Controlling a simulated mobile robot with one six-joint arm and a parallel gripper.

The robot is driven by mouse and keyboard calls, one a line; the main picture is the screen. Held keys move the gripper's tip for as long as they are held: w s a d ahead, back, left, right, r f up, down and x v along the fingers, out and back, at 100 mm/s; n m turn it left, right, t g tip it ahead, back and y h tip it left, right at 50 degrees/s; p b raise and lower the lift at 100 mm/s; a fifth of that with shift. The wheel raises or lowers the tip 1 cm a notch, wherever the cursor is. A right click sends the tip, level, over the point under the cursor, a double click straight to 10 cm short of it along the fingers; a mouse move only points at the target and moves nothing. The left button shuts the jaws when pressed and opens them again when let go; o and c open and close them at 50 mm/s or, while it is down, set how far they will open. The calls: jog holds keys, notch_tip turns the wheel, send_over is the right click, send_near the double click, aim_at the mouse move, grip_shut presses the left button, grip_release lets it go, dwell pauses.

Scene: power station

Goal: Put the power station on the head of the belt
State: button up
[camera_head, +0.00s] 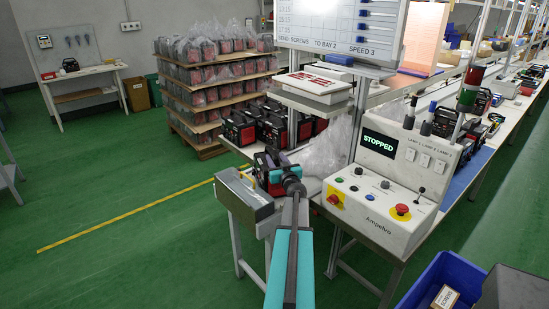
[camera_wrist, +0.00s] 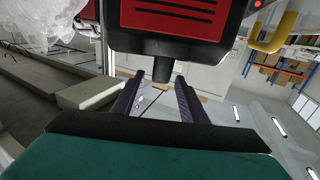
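A black and red power station (camera_head: 262,162) is at the tip of my arm, by the small bench left of the control console. In the wrist view the power station (camera_wrist: 180,20) fills the top, close in front of my gripper (camera_wrist: 161,84). The two dark fingers stand apart, with a short black stub of the station between them and visible gaps at its sides. In the head view my gripper (camera_head: 281,174) partly hides the station, and contact underneath is hidden. The blue belt (camera_head: 468,172) runs behind the console at right, with several power stations along the line.
The console (camera_head: 385,180) reads STOPPED and stands right of my arm. A grey box (camera_head: 244,196) sits beside my gripper. More power stations (camera_head: 240,128) stand behind it, near a stacked pallet (camera_head: 205,95). A blue bin (camera_head: 430,285) is at lower right.

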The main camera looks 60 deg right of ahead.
jog(key=shift+b+v, duration=0.3)
jog(key=shift+v, duration=2.45)
jog(key=shift+r, duration=0.15)
